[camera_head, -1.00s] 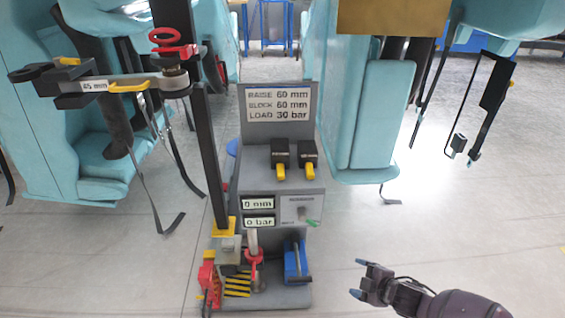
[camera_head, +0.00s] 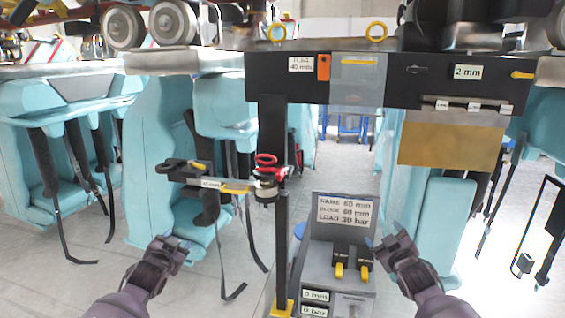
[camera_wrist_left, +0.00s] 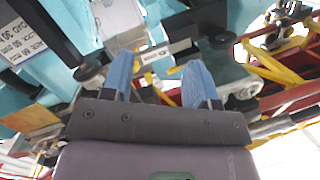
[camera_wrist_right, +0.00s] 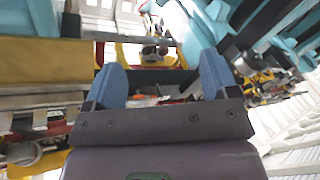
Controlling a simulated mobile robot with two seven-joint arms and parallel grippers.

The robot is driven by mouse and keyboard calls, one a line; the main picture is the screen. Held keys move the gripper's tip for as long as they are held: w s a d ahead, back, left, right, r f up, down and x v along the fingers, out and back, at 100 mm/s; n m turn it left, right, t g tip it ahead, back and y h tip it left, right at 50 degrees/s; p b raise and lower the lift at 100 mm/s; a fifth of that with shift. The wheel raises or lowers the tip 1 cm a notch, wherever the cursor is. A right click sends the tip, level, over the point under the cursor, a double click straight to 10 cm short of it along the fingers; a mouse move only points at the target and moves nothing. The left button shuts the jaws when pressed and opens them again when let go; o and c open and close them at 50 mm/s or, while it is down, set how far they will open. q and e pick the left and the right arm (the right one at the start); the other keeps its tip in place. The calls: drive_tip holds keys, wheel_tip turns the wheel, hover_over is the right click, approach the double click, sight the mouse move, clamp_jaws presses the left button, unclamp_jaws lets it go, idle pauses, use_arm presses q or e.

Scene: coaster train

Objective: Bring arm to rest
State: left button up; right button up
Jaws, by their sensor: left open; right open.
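My left gripper (camera_head: 176,243) is at the lower left of the head view, raised in front of the floor and the seats. Its blue fingers (camera_wrist_left: 157,80) stand apart with nothing between them in the left wrist view. Whether the right gripper touches the stand cannot be told.
A grey control stand (camera_head: 325,262) with yellow-tipped levers (camera_head: 339,270) is at the lower centre. A black post (camera_head: 281,250) carries a clamp arm with a red ring (camera_head: 265,160). A black beam (camera_head: 440,97) hangs above. Turquoise seats (camera_head: 160,190) stand at both sides.

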use_arm(q)
drive_tip(key=s+f+n+g, duration=0.3)
drive_tip(key=s+f, duration=1.4)
drive_tip(key=s, duration=0.2)
use_arm(e)
drive_tip(key=s+f+m+g+h, duration=0.1)
drive_tip(key=s+f+m+g, duration=0.35)
drive_tip(key=s+f, duration=1.45)
use_arm(q)
drive_tip(key=s+d+f+n+g, duration=0.1)
drive_tip(key=s, duration=1.2)
drive_tip(key=s+d+f+n+g, duration=0.1)
drive_tip(key=s+f, duration=0.1)
drive_tip(key=s, duration=1.2)
drive_tip(key=shift+s+f+y, duration=0.3)
use_arm(e)
drive_tip(key=s+f+m+g+h, duration=0.1)
drive_tip(key=s+f+m+g, duration=0.1)
drive_tip(key=s, duration=2.5)
drive_tip(key=shift+s+a+f, duration=0.15)
drive_tip(key=shift+a+f, duration=0.15)
drive_tip(key=shift+f, duration=0.6)
